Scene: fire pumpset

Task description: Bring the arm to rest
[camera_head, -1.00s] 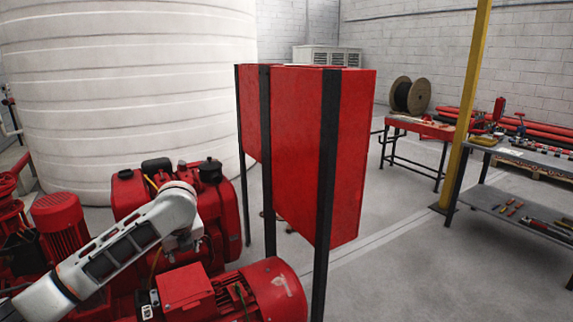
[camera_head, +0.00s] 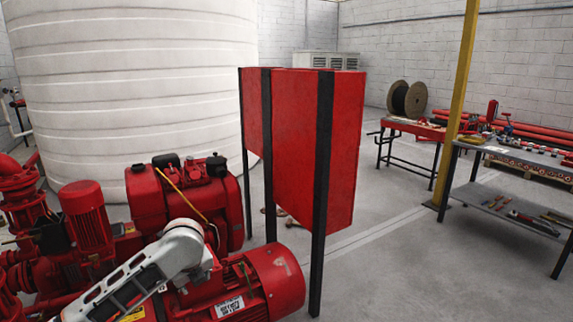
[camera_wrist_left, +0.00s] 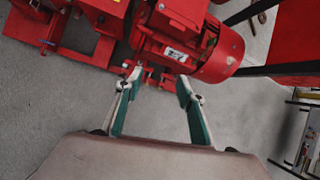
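My left arm (camera_head: 150,268) comes in from the bottom left of the head view, its white bent joint in front of the red pump set. Its gripper does not show there. In the left wrist view my left gripper (camera_wrist_left: 160,80) is open, its two green-lined fingers apart with nothing between them. Beyond the fingertips is a red motor (camera_wrist_left: 190,45), with grey floor below it. The same red motor shows in the head view (camera_head: 278,280), behind and right of the arm. My right gripper is in neither view.
A red cabinet panel on black posts (camera_head: 285,150) stands right of the pumps. A large white tank (camera_head: 140,80) is behind. A yellow post (camera_head: 458,100), a red bench (camera_head: 415,128) and a grey worktable (camera_head: 535,163) stand at right. The floor between is clear.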

